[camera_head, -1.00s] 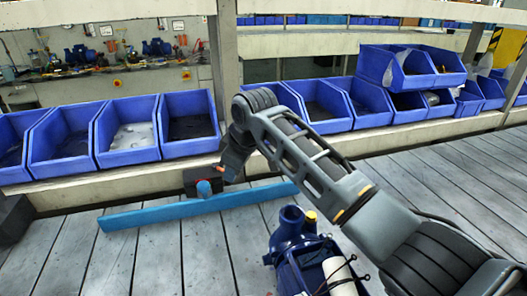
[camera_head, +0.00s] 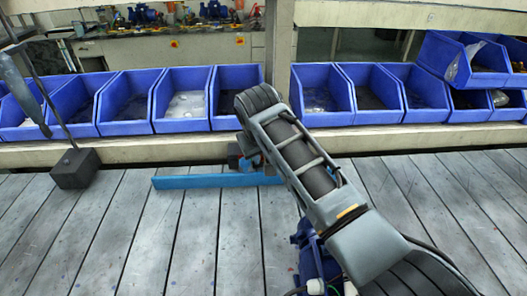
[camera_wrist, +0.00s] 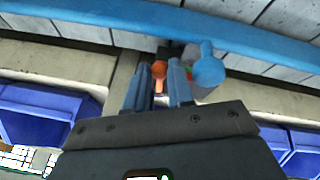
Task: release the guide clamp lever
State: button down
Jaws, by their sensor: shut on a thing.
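The orange guide clamp lever (camera_wrist: 158,71) shows between the fingers of my gripper (camera_wrist: 158,86) in the wrist view, and the gripper is shut on it. A round blue-grey knob (camera_wrist: 207,72) stands just right of the fingers. The blue guide rail (camera_wrist: 240,38) runs across the wrist view beyond the fingertips. In the head view the rail (camera_head: 205,182) lies along the slatted deck, with the dark clamp block (camera_head: 235,155) behind it. My arm covers the gripper and most of the clamp there.
Blue bins (camera_head: 185,98) line the ledge behind the deck, with a post (camera_head: 281,50) between them. A dark block with a rod (camera_head: 75,168) stands at the left. A blue pump (camera_head: 318,258) sits partly behind my arm. The deck (camera_head: 130,235) at front left is clear.

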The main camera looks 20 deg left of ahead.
dwell(0.3)
jog(key=c, duration=1)
grip_release()
jog(key=shift+f, duration=0.1)
